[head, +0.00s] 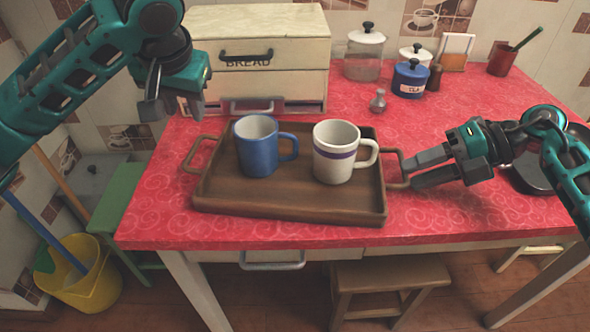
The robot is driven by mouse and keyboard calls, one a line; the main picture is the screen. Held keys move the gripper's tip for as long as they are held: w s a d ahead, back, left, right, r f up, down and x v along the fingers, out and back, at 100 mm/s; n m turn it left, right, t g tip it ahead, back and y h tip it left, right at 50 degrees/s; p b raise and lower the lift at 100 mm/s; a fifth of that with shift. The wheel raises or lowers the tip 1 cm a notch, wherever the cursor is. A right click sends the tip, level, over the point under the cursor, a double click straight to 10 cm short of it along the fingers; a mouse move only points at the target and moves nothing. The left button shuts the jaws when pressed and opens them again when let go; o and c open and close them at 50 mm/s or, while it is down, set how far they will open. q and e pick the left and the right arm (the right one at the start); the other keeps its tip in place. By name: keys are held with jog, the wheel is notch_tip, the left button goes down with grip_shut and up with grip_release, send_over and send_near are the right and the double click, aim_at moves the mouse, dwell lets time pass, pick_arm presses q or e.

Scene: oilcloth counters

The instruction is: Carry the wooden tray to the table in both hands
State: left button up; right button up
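The brown wooden tray (290,205) lies on the red-clothed counter. It bears a blue mug (257,152) and a white mug with a purple band (333,160), both upright. Its left handle (193,153) is free. My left gripper (173,108) is open and empty, above and to the left of that handle, fingers pointing down. My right gripper (416,169) is open at the tray's right handle (406,172). Its fingertips are close to the handle bar; I cannot tell whether they touch it.
A cream bread box (290,55) stands behind the tray. Glass and blue canisters (410,80) and a small shaker (378,101) stand at the back. A dark pan (530,175) is partly behind my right arm. A stool (385,278), green bench (122,195) and yellow bucket (85,285) stand below.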

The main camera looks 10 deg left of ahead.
jog(key=s+v, duration=0.1)
jog(key=v, duration=0.9)
jog(key=shift+w+d, duration=0.15)
jog(key=shift+w, duration=0.3)
jog(key=shift+r, duration=0.15)
